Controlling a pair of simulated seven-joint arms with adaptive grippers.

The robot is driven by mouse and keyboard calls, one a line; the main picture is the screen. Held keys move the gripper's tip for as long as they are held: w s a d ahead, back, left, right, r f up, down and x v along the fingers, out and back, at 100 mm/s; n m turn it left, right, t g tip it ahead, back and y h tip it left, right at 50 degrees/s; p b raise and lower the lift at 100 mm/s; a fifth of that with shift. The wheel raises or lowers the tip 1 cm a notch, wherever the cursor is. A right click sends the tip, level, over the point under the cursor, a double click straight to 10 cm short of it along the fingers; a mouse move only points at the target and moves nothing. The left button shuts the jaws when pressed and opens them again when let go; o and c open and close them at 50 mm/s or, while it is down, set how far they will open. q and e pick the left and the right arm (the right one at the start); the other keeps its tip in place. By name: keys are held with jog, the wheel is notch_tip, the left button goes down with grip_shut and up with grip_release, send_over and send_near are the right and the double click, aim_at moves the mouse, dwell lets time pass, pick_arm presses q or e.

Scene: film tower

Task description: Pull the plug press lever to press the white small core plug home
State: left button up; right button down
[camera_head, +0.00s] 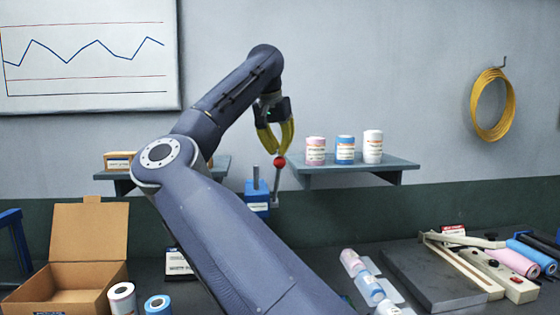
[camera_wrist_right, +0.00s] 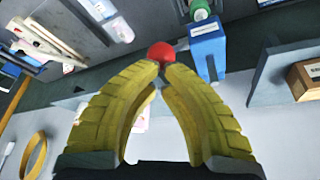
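The plug press (camera_head: 257,195) is a blue block with a grey upright post, at the middle of the head view. Beside the post, its lever stands upright with a red ball knob (camera_head: 280,162) on top. My right gripper (camera_head: 277,150) points down at the knob, its yellow fingers close together at the tips. In the right wrist view the fingertips (camera_wrist_right: 162,67) close on the near side of the red knob (camera_wrist_right: 161,51). A green round part with white behind it tops the blue press (camera_wrist_right: 207,48); I cannot tell whether the white is the plug. My left gripper is out of view.
A shelf (camera_head: 345,170) right of the press holds pink, blue and white rolls. An open cardboard box (camera_head: 70,270) stands at the lower left. Rolls lie in a holder (camera_head: 370,285), beside a dark board (camera_head: 432,275). My right arm hides the bench middle.

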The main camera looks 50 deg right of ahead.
aim_at(280, 164)
jog(key=shift+f, duration=0.85)
jog(key=shift+s+a+f, duration=0.4)
jog(key=shift+f, duration=0.2)
jog(key=shift+s+a+f, duration=0.35)
jog(key=shift+s+f, duration=0.05)
jog(key=shift+f, duration=0.3)
jog(key=shift+s+a+f, duration=0.25)
jog(key=shift+s+f, duration=0.1)
jog(key=shift+f, duration=0.15)
jog(key=shift+s+a+f, duration=0.25)
jog(key=shift+s+f, duration=0.05)
jog(key=shift+f, duration=0.25)
jog(key=shift+s+a+f, duration=0.2)
jog(key=shift+s+f, duration=0.1)
jog(key=shift+f, duration=0.2)
jog(key=shift+s+a+f, duration=0.2)
jog(key=shift+s+f, duration=0.1)
jog(key=shift+f, duration=0.3)
